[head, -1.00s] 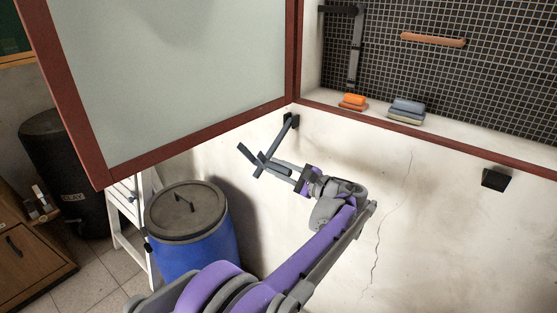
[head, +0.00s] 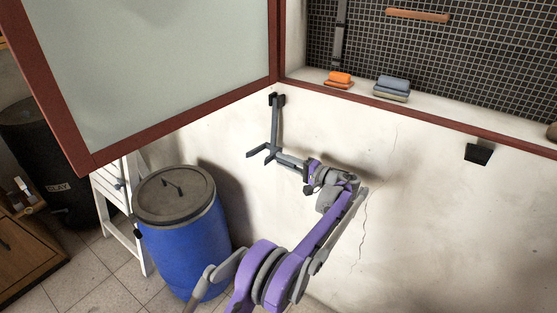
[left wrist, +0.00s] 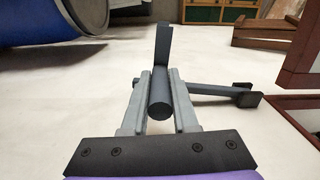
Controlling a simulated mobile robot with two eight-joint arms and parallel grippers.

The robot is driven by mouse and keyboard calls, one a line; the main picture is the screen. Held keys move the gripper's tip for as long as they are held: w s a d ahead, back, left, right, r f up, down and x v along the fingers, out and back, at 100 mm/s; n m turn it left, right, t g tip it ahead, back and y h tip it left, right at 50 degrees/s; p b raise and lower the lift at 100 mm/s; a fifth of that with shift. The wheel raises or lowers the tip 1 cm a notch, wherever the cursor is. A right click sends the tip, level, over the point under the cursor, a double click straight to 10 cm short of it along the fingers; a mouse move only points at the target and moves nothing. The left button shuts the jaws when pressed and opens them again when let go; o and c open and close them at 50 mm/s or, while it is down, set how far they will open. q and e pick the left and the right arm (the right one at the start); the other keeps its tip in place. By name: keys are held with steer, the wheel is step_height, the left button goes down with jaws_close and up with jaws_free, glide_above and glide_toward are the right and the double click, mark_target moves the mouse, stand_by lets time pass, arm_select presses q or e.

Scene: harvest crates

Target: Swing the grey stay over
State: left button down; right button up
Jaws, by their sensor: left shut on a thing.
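The grey stay (head: 275,122) hangs from a black bracket (head: 277,99) on the white wall, just below the red window frame. It points nearly straight down, and it also shows in the left wrist view (left wrist: 215,91), running right to its bracket. My left gripper (head: 272,154) is at the stay's lower end. In the left wrist view its two fingers (left wrist: 160,90) are shut around the stay's dark round grip (left wrist: 160,106). The fingers partly hide the grip. My right gripper is not in view.
A second black bracket (head: 478,153) is on the wall to the right. The open window sash (head: 150,75) overhangs at upper left. A blue barrel (head: 185,248) stands below left, beside a white stand (head: 118,205). Soap-like blocks (head: 392,86) lie on the sill. The wall between the brackets is clear.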

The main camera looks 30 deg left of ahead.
arm_select(q)
steer(key=shift+w+d+f+n+p, duration=0.1)
steer(key=shift+w+f+n+p, duration=0.05)
steer(key=shift+w+n, duration=0.35)
steer(key=shift+w+d+f+n+p, duration=0.15)
steer(key=shift+w+n, duration=0.15)
steer(key=shift+w, duration=0.3)
steer(key=shift+a, duration=0.1)
steer(key=c, duration=0.7)
jaws_free()
steer(key=shift+w, duration=0.15)
steer(key=d, duration=0.7)
steer(key=s+d, duration=0.1)
steer(key=d, duration=0.2)
steer(key=shift+d, duration=0.4)
